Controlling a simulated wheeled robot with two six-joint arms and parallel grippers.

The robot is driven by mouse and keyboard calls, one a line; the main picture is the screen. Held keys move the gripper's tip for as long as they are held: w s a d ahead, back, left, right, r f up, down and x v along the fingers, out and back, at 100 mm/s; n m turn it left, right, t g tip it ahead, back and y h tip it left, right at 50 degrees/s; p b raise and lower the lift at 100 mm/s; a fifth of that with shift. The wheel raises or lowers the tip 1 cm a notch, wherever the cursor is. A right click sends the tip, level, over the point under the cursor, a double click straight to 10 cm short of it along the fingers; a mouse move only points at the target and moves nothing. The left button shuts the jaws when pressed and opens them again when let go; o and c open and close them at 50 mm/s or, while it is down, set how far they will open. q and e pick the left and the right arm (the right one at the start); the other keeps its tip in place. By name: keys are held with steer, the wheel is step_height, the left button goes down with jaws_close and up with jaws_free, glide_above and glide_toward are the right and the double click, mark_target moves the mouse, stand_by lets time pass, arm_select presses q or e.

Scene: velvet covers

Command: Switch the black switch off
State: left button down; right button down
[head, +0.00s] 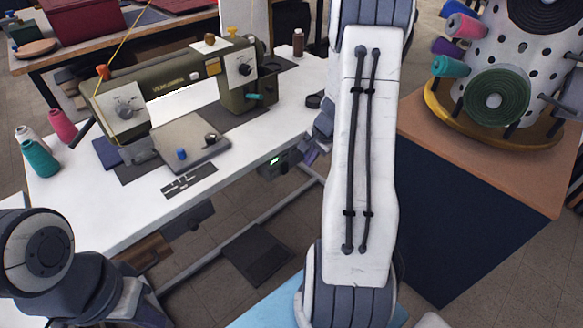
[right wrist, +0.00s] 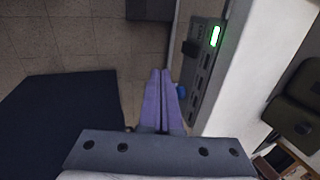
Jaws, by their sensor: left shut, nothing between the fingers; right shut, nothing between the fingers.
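A grey control box (head: 280,161) with a lit green display hangs under the front edge of the white sewing table; the right wrist view shows it (right wrist: 204,72) more closely. A black protruding part (right wrist: 190,48) on its face looks like the switch, but its setting cannot be told. A small blue part (right wrist: 181,90) is partly hidden behind my fingers. My right gripper (head: 309,151) is shut and empty in front of the box, its purple fingers (right wrist: 160,72) appearing beside the box face. Any contact is unclear. My left arm shows at lower left, but its gripper is not visible.
The white table (head: 75,210) carries a green sewing machine (head: 165,75) and thread spools. A navy-sided cabinet (head: 470,220) stands to the right, with a spool stand (head: 500,75) on top. A dark pedal (head: 257,254) is below the table. Open floor lies between table and cabinet.

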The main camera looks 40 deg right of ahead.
mark_target(285, 168)
steer(key=w+f, duration=0.7)
steer(key=f, duration=0.2)
steer(key=shift+w+a+f+b, duration=0.3)
steer(key=shift+a+f+b, duration=0.05)
steer(key=shift+a+f, duration=0.1)
